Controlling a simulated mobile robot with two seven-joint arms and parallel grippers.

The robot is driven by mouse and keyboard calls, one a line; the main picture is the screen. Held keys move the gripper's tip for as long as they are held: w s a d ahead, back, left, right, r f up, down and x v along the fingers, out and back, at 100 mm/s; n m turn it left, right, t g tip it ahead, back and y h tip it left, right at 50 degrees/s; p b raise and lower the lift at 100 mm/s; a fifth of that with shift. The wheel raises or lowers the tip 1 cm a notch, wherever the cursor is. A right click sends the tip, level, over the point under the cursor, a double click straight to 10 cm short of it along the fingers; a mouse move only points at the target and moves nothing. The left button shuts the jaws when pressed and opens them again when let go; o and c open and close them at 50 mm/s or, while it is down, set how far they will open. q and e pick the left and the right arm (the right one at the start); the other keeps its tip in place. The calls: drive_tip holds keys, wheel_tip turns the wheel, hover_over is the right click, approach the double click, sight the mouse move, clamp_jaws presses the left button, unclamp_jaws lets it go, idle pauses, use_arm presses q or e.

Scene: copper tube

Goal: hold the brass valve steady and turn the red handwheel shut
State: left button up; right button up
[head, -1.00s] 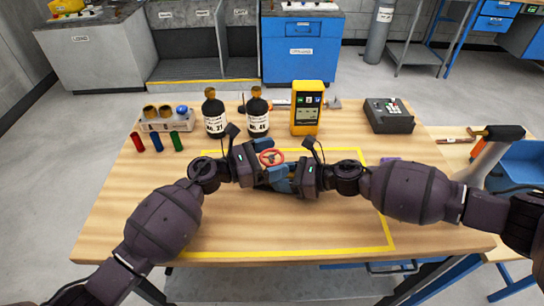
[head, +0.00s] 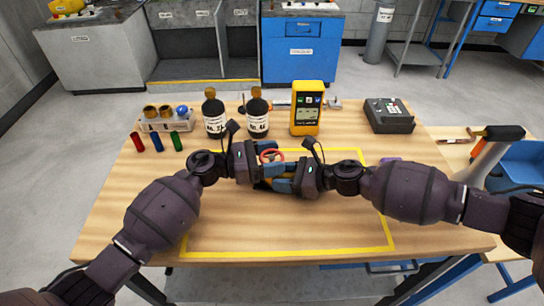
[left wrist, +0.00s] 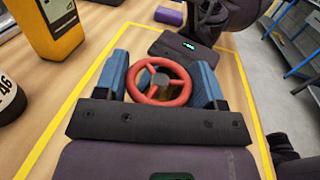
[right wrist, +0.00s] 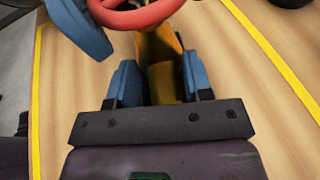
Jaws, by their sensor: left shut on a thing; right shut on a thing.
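The red handwheel (left wrist: 160,83) sits between the blue fingers of my left gripper (left wrist: 162,82), which is shut on it. In the head view the handwheel (head: 271,156) is partly covered by these fingers. The brass valve (right wrist: 163,70) shows below the wheel in the right wrist view. My right gripper (right wrist: 160,82) is shut on the valve's body from the right side. In the head view only a little brass shows between the grippers, and much of the valve is hidden.
The yellow outline (head: 290,250) on the wooden table surrounds bare space in front. Behind stand two dark bottles (head: 257,118), a yellow meter (head: 306,112) and a grey box (head: 388,115). Small coloured cylinders (head: 156,142) stand at left. A purple block (left wrist: 168,16) lies beyond the right gripper.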

sight(272, 157)
use_arm(q)
drive_tip(key=m+g, duration=0.3)
drive_tip(key=g, duration=0.2)
drive_tip(key=m+g+y, duration=0.1)
drive_tip(key=m+g, duration=0.2)
drive_tip(key=g, duration=0.2)
drive_tip(key=shift+d, duration=0.15)
drive_tip(key=shift+s+f+m+g+y, duration=0.1)
drive_tip(key=shift+m+g+y, duration=0.85)
drive_tip(key=shift+g, duration=0.35)
drive_tip(key=shift+f+m+g+y, duration=0.1)
drive_tip(key=shift+m+g+y, duration=0.65)
drive_tip(key=shift+m+g, duration=0.5)
drive_tip(key=shift+m+g+y, duration=0.3)
drive_tip(key=shift+g+y, duration=0.1)
drive_tip(key=shift+g, duration=0.15)
drive_tip(key=o, duration=0.9)
drive_tip(key=shift+r, duration=0.1)
drive_tip(key=shift+r, duration=0.1)
drive_tip(key=shift+r, duration=0.45)
wheel_tip(272, 157, up, 9)
